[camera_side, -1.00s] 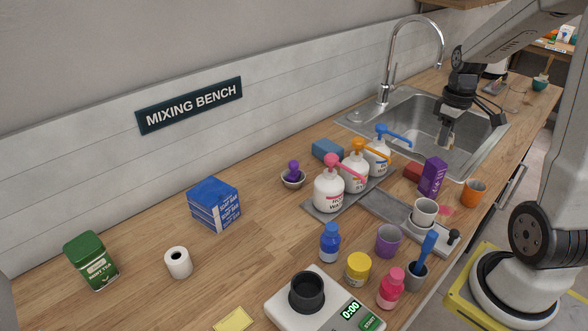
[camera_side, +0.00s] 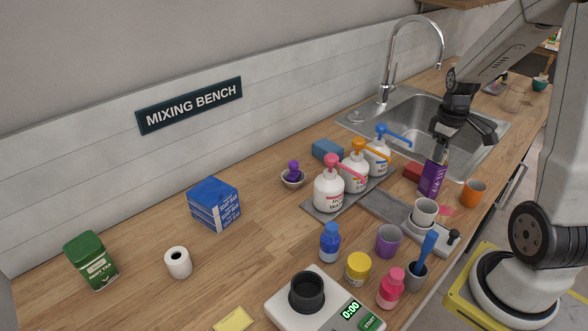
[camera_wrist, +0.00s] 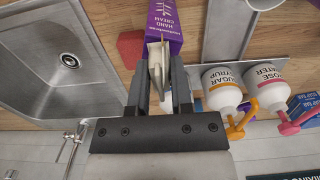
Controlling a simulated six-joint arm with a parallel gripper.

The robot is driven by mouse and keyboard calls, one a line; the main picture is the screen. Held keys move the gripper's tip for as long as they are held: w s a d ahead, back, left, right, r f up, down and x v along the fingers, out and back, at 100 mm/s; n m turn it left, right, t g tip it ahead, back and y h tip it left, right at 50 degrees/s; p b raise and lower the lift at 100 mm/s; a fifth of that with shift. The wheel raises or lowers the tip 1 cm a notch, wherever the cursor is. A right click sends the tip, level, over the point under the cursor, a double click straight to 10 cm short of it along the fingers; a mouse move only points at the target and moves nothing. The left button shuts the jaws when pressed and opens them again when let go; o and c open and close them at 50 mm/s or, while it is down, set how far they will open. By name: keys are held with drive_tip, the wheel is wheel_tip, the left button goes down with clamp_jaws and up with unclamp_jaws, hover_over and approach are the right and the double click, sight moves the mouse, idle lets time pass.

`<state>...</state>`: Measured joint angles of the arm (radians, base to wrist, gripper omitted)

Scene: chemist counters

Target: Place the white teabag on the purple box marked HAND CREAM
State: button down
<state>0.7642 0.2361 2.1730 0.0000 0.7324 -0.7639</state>
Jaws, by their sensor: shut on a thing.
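My gripper (camera_side: 439,146) is shut on the white teabag (camera_side: 438,155), which hangs down from the fingertips. In the wrist view the teabag (camera_wrist: 155,52) shows as a pale edge-on strip between the two dark fingers (camera_wrist: 160,75). The purple HAND CREAM box (camera_side: 431,183) stands upright on the counter, right of the pump bottles. In the side view the teabag is just above the box's top. In the wrist view the box (camera_wrist: 165,20) lies directly beyond the teabag. I cannot tell whether teabag and box touch.
Pump bottles (camera_side: 355,170) stand on a grey tray left of the box. A red block (camera_side: 412,172) is close beside it. An orange cup (camera_side: 474,193) and a white cup (camera_side: 425,211) stand nearby. The sink (camera_side: 480,150) lies behind.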

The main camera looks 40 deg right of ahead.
drive_tip(key=c, duration=0.5)
unclamp_jaws()
drive_tip(key=shift+f, duration=0.1)
wheel_tip(320, 180, up, 12)
drive_tip(key=shift+r, duration=0.15)
idle(0.7)
drive_tip(key=shift+w+a+f+t, duration=0.45)
drive_tip(key=shift+a+f, duration=1.8)
drive_tip(key=shift+a, duration=1.8)
drive_tip(key=shift+w+a+f+t, duration=0.45)
drive_tip(key=shift+a+f, duration=1.85)
drive_tip(key=shift+a, duration=1.8)
drive_tip(key=shift+w+a+f+t, duration=0.45)
drive_tip(key=shift+a+f, duration=1.8)
drive_tip(key=shift+a, duration=1.8)
